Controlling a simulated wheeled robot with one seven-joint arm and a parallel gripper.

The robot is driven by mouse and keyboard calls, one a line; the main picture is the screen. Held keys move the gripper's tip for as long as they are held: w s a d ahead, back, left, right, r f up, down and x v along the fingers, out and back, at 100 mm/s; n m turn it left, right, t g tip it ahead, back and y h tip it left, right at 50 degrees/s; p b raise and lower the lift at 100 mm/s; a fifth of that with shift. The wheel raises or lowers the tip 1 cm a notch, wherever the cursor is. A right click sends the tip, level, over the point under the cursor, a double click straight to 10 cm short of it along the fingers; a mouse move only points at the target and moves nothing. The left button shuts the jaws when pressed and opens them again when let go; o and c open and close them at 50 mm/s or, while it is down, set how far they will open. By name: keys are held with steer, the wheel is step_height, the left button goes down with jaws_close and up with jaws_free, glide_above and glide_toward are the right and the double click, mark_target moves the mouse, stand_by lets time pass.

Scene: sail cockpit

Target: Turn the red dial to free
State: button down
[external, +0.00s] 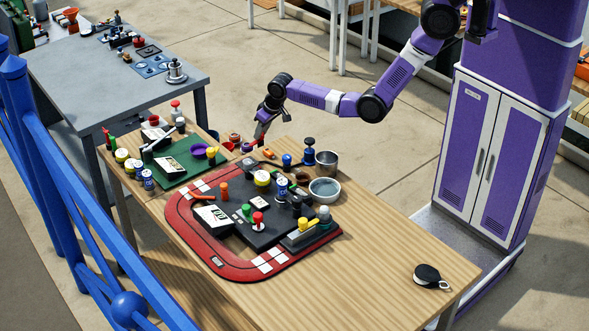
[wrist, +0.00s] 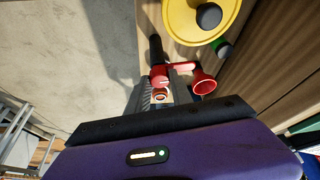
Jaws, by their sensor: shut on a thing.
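In the external view my gripper (external: 257,141) reaches down at the back edge of the wooden table, beside small red parts. In the wrist view the fingers of my gripper (wrist: 160,93) are shut on a small red part, which looks like the red dial (wrist: 161,74). The fingers cover some of it. A red cup-shaped piece (wrist: 203,83) is just right of it. I cannot read any marking for free or tell which way the dial points.
A yellow disc (wrist: 190,22) with a dark knob is close by in the wrist view. The wooden table (external: 375,262) carries a red track-shaped board (external: 180,222), a green panel (external: 183,172), a metal pot (external: 327,160) and a bowl (external: 325,188). Its right part is mostly clear.

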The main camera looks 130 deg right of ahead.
stand_by(0.3)
steer(key=c, duration=1.1)
jaws_free()
steer(key=shift+c, duration=0.2)
steer(key=v, duration=0.7)
steer(key=shift+r, duration=0.35)
steer(key=shift+a, duration=0.15)
